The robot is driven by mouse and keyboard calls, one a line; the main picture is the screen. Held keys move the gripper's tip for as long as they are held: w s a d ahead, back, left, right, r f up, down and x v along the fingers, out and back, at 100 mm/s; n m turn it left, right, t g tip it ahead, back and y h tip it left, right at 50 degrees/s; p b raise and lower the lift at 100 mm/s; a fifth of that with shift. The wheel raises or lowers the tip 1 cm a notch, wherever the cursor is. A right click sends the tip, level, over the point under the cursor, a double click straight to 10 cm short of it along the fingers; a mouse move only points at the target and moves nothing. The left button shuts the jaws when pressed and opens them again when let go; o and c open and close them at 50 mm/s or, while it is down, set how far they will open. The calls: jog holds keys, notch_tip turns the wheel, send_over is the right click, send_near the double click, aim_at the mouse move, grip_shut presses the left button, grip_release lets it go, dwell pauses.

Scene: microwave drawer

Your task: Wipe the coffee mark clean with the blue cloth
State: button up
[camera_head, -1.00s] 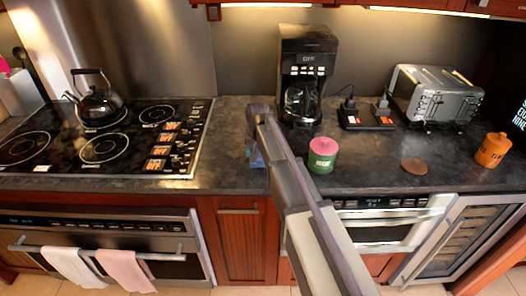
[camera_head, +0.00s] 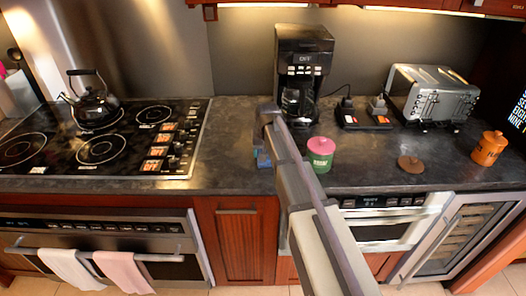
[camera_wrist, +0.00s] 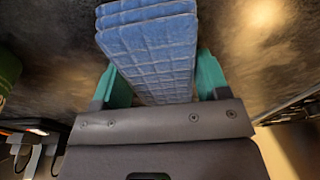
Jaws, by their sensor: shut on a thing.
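My gripper (camera_wrist: 152,85) is shut on the blue cloth (camera_wrist: 150,40), a thick folded quilted pad held between teal fingers in the wrist view. In the head view a small blue part of the cloth (camera_head: 263,158) shows beside my gripper (camera_head: 258,152), over the dark counter left of the green jar. My arm hides much of it. A brown round shape (camera_head: 411,164) lies on the counter to the right, well apart from my gripper. It may be the coffee mark; I cannot tell whether it is flat.
The green jar with pink lid (camera_head: 320,154) stands close right of my arm. The coffee maker (camera_head: 304,62) is behind it. An orange canister (camera_head: 489,148), a toaster (camera_head: 432,94) and a black socket block (camera_head: 365,118) are further right. The stove with kettle (camera_head: 96,106) is left.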

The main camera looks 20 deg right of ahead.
jog(key=shift+s+d, duration=0.2)
jog(key=shift+d, duration=0.85)
jog(key=shift+s+d, duration=0.25)
jog(key=shift+d, duration=0.75)
jog(key=shift+s+d, duration=0.2)
jog(key=shift+d, duration=0.85)
jog(key=shift+a+f, duration=0.1)
jog(key=shift+a, duration=0.05)
jog(key=shift+w+a, duration=0.4)
jog(key=shift+a, duration=1.25)
jog(key=shift+w+a, duration=0.4)
jog(key=shift+a, duration=1.2)
jog(key=shift+w+a, duration=0.4)
jog(key=shift+a, duration=1.25)
jog(key=shift+s+d, duration=0.1)
jog(key=shift+s, duration=0.05)
jog(key=shift+s+d, duration=0.35)
jog(key=shift+d, duration=1.3)
jog(key=shift+s+d, duration=0.4)
jog(key=shift+d, duration=1.2)
jog(key=shift+s+d, duration=0.35)
jog(key=shift+d, duration=1.3)
jog(key=shift+a, duration=0.1)
jog(key=shift+w+a, duration=0.4)
jog(key=shift+a, duration=1.25)
jog(key=shift+w+a, duration=0.4)
jog(key=shift+a, duration=1.2)
jog(key=shift+w+a, duration=0.4)
jog(key=shift+a, duration=1.25)
